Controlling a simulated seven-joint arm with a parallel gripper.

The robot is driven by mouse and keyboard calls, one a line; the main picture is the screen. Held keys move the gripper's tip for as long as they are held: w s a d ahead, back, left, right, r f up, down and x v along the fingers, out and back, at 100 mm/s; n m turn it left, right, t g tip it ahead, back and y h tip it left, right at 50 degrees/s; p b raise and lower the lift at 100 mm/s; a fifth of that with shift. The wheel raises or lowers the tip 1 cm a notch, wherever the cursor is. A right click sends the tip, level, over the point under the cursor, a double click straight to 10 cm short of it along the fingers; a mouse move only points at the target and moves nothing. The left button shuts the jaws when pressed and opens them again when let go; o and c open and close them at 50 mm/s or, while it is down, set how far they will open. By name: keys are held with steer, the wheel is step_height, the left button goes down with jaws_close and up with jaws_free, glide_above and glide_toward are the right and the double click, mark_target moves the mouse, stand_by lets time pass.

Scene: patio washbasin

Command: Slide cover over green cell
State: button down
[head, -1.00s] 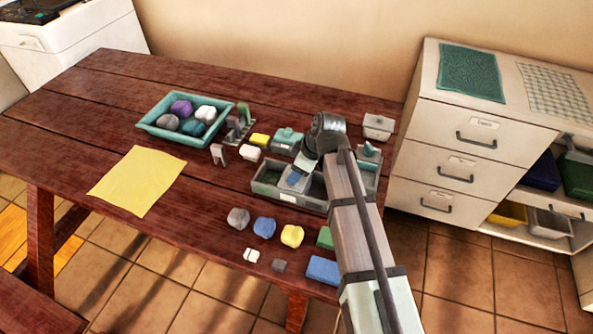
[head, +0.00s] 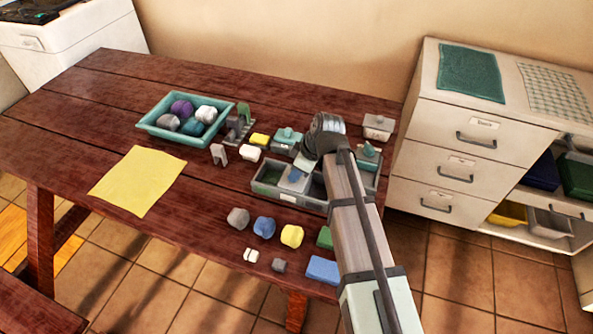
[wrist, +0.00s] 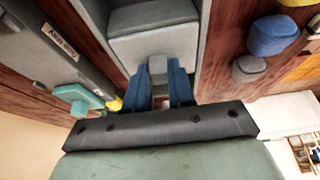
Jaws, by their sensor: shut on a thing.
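A long grey tray (head: 262,198) with compartments lies on the wooden table. Its left compartment has a green floor (head: 271,176), the green cell, partly uncovered. My gripper (head: 298,172) is over the tray just right of that cell. In the wrist view my gripper (wrist: 161,82) has its blue fingers either side of a small grey knob (wrist: 157,64) and is shut on it. The knob stands on a grey cover (wrist: 155,45) between the tray walls. In the head view my gripper and arm hide most of the cover and the tray's middle.
Behind the tray stand a teal-lidded box (head: 287,137) and a yellow block (head: 260,140). In front lie a blue lump (head: 264,227), a yellow lump (head: 292,236) and a blue block (head: 323,270). A teal tray (head: 158,130) of lumps and a yellow cloth (head: 137,181) are left.

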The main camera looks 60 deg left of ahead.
steer(key=s+a, duration=0.6)
stand_by(0.4)
steer(key=c, duration=1.2)
jaws_free()
steer(key=shift+o, duration=1.2)
steer(key=shift+w+r, duration=0.1)
steer(key=v, duration=1.3)
steer(key=shift+r, duration=0.3)
steer(key=shift+w+d, duration=0.15)
